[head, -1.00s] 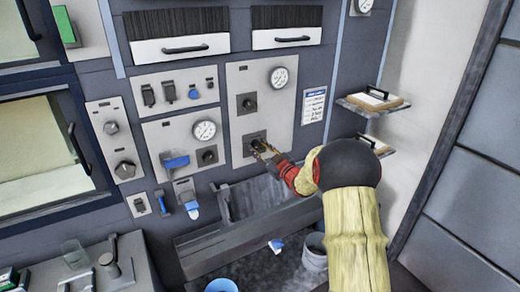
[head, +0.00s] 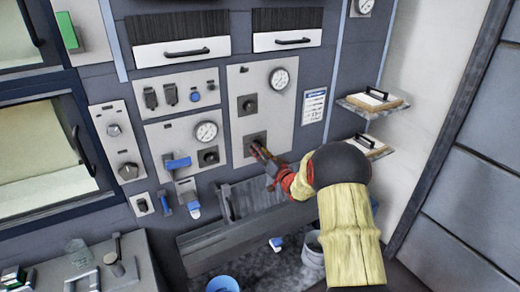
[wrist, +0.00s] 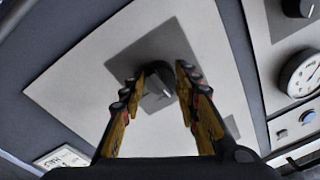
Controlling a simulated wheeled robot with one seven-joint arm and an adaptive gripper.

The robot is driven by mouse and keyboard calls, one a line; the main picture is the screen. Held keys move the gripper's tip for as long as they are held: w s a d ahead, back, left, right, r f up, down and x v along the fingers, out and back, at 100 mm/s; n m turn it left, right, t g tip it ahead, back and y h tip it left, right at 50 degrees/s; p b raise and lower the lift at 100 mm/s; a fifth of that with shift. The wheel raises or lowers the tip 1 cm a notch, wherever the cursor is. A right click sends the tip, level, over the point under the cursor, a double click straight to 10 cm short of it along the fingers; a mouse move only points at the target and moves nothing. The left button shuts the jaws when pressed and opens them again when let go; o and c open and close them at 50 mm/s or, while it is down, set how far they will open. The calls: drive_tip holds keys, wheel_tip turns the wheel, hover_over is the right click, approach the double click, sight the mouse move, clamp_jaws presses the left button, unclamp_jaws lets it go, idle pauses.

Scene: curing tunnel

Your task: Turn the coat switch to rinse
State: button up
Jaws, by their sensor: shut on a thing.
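A dark rotary switch (wrist: 158,88) on a square dark plate (head: 249,140) sits low on the pale panel (head: 240,118), below another dark knob (head: 247,104) and a gauge (head: 279,78). I take it for the coat switch; no label on it is readable. My gripper (head: 257,147) reaches it from the lower right. In the wrist view my gripper (wrist: 163,76) has its two fingers on either side of the switch, shut on it. The fingers hide most of the switch in the head view. I cannot tell which position it points to.
A panel to the left holds another gauge (head: 206,131), a dark knob (head: 208,157) and a blue-handled lever (head: 177,163). Two shelves with clipboards (head: 375,101) stick out on the right. A trough (head: 215,236) and a blue bucket (head: 222,284) lie below.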

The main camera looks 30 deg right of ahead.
drive_tip(key=shift+a+r+m+h+p, duration=0.1)
drive_tip(key=shift+m+h+p, duration=0.4)
drive_tip(key=shift+m, duration=2.05)
drive_tip(key=shift+a+m+h+p, duration=0.1)
drive_tip(key=shift+m+p, duration=0.65)
drive_tip(key=shift+m, duration=1.75)
drive_tip(key=shift+r+m+h+p, duration=0.1)
drive_tip(key=shift+m+h+p, duration=0.4)
drive_tip(key=shift+m, duration=2.05)
drive_tip(key=shift+f+m, duration=0.1)
drive_tip(key=shift+m, duration=0.2)
drive_tip(key=o, duration=1.1)
drive_tip(key=shift+o, duration=0.3)
drive_tip(key=s, duration=1.2)
drive_tip(key=shift+a+f, duration=0.15)
drive_tip(key=shift+f, duration=0.2)
